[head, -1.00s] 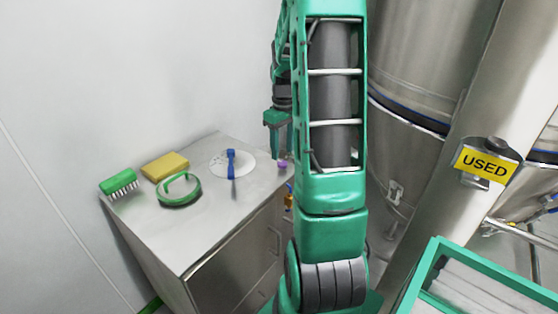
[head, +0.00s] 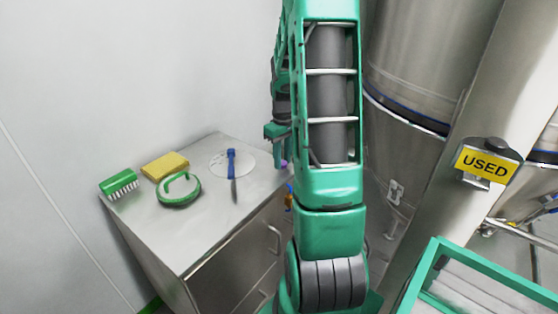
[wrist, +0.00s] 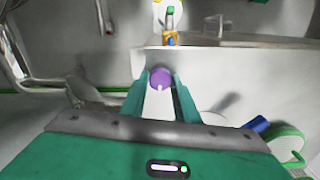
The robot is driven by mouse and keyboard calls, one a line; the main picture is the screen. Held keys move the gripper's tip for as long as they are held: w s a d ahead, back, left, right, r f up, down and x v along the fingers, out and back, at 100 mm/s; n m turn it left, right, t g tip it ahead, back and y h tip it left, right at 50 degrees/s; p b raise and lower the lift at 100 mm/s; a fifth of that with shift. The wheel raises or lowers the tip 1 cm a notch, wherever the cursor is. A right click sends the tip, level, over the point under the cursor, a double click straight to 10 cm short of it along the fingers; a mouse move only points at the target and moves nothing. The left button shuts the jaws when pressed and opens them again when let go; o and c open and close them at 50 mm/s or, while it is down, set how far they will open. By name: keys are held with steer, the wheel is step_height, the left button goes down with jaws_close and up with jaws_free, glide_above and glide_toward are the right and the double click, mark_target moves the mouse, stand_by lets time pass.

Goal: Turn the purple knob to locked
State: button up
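The purple knob (wrist: 160,78) shows in the wrist view between my gripper's two green fingers, with a pale mark on its lower face. In the head view the purple knob (head: 284,163) is a small spot at the right edge of the steel cabinet top, partly hidden by my arm. My gripper (wrist: 160,92) is open, its fingers apart on either side of the knob in the picture; I cannot tell whether they touch it. In the head view the gripper is mostly hidden behind my arm. The locked marking is not readable.
On the steel cabinet (head: 215,233) lie a green brush (head: 118,182), a yellow sponge (head: 165,166), a green-rimmed round item (head: 179,190) and a blue-handled tool (head: 231,160) on a white disc. An orange-and-blue fitting (head: 289,198) is near the cabinet front. A steel vessel (head: 415,60) stands right.

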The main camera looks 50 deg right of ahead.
steer(key=shift+a, duration=0.1)
steer(key=m, duration=0.3)
steer(key=shift+m, duration=0.4)
steer(key=m, duration=1)
steer(key=shift+w, duration=0.1)
steer(key=shift+m, duration=1.9)
steer(key=o, duration=1)
steer(key=shift+o, duration=0.4)
